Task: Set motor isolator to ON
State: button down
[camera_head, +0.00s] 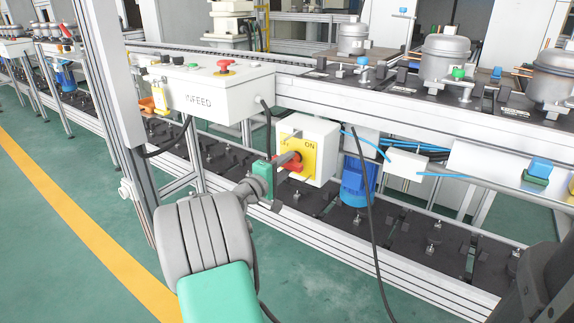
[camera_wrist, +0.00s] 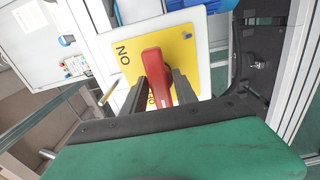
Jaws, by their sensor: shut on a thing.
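The motor isolator (camera_head: 308,130) is a white box with a yellow plate marked ON at its upper right in the head view. Its red handle (camera_head: 293,166) is partly hidden by my gripper (camera_head: 285,159). In the wrist view the yellow plate (camera_wrist: 195,50) appears turned, with ON near its left edge and the other label partly covered. The red handle (camera_wrist: 156,64) lies between the two dark fingers of my gripper (camera_wrist: 164,82), which are shut on it. Which label the handle points to is hard to tell.
A white INFEED control box (camera_head: 200,92) with a red stop button (camera_head: 224,67) is above left. A black cable (camera_head: 366,190) hangs right of the isolator, near a blue motor (camera_head: 357,184). A metal post (camera_head: 110,90) stands at left. Green floor is open at lower left.

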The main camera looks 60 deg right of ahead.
jog(key=shift+f+m, duration=0.1)
jog(key=shift+m, duration=0.2)
jog(key=m+b, duration=0.2)
jog(key=m, duration=0.1)
jog(key=shift+f+m+b, duration=0.15)
jog(key=shift+m+b, duration=0.15)
jog(key=m+b, duration=0.2)
jog(key=m, duration=0.2)
jog(key=shift+m, duration=0.3)
jog(key=m+b, duration=0.1)
jog(key=m, duration=0.7)
jog(key=shift+m, duration=0.4)
jog(key=c, duration=1.2)
grip_release()
jog(key=shift+r, duration=0.2)
jog(key=shift+c, duration=0.2)
